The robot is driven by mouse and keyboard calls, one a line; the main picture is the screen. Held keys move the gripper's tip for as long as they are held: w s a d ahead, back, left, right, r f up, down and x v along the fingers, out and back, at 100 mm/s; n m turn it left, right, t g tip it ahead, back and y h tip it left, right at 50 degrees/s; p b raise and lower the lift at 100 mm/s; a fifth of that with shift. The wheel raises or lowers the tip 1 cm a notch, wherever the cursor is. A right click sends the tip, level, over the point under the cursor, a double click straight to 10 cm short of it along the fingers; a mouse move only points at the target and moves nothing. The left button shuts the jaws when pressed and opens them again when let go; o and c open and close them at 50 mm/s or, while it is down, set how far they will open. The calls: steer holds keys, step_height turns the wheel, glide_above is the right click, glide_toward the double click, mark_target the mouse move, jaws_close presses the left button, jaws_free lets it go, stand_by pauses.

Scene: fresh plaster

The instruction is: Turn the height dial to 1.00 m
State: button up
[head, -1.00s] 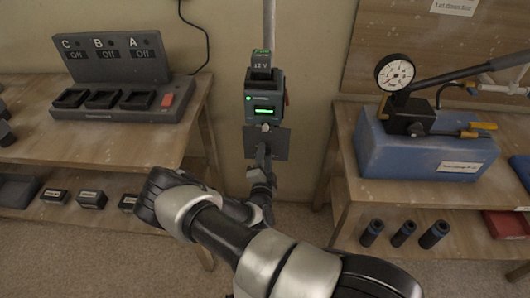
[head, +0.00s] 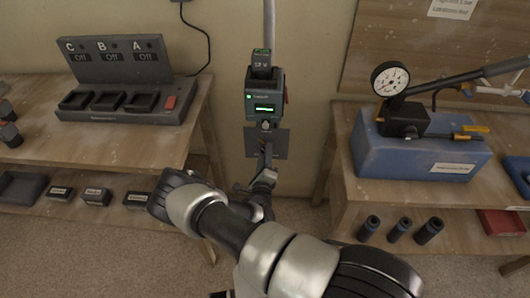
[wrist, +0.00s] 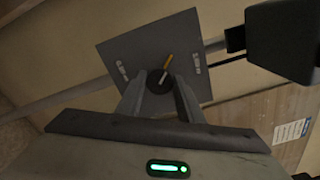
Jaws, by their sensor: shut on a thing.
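A square grey plate (head: 281,136) hangs below the grey device (head: 262,87) on the pole. In the wrist view the plate (wrist: 115,50) carries a round dark dial (wrist: 153,87) with an orange-and-white pointer (wrist: 167,62), which slants to the upper right there. Small white marks stand on either side of the dial, too small to read surely. My gripper (wrist: 160,92) has its two fingers closed on the dial. In the head view my gripper (head: 265,150) reaches the plate's front and hides the dial.
The left shelf (head: 150,150) bears a charger (head: 120,100) marked C, B, A. On the right bench, a blue box (head: 400,155) carries a round gauge (head: 390,78) and a long lever. A narrow floor gap lies between the shelves.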

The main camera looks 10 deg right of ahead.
steer(key=shift+m+p, duration=1.2)
steer(key=shift+m, duration=3)
steer(key=o, duration=1.1)
steer(key=v, duration=1.7)
steer(key=shift+s, duration=0.25)
